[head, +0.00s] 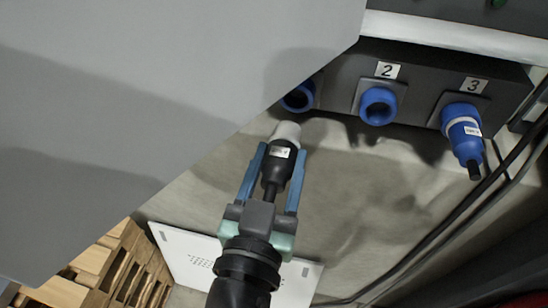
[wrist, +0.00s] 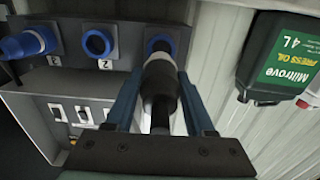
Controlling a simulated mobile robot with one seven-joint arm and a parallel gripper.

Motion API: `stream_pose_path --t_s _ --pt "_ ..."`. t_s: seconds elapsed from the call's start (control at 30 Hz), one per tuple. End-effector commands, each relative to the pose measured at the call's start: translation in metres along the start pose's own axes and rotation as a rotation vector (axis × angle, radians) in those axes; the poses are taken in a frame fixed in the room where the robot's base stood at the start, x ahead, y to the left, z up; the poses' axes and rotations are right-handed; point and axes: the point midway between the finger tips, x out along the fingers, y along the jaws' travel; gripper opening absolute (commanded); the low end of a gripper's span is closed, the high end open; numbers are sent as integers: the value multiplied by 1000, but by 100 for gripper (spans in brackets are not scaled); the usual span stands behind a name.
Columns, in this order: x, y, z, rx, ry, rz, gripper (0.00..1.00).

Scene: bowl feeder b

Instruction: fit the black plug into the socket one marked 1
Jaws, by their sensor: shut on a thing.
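My gripper (head: 281,152) is shut on the black plug (head: 277,165), its two blue fingers on either side of it. The plug's pale grey end (head: 288,131) points toward the socket panel. Socket one (head: 298,98) is a blue ring, partly hidden behind a large grey surface, and its label is hidden. The plug's end is apart from it, below it in the head view. In the wrist view, the plug (wrist: 160,88) lines up roughly with socket one (wrist: 161,43) and covers its lower part; the remaining gap is hard to judge there.
Socket 2 (head: 378,106) is empty, and socket 3 holds a blue plug (head: 463,132) with a cable. The large grey surface (head: 150,90) fills the upper left. A green-labelled oil can (wrist: 290,60) stands right of the sockets, and switches (wrist: 83,113) sit below them.

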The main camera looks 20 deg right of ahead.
Motion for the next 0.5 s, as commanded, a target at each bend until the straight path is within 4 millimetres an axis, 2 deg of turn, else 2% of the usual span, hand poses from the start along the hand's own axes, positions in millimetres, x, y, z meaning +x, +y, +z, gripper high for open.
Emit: stream_pose_path --t_s 0.17,0.5 --pt "5 0 -1 1 2 0 0" --pt "38 0 -2 1 3 0 0"
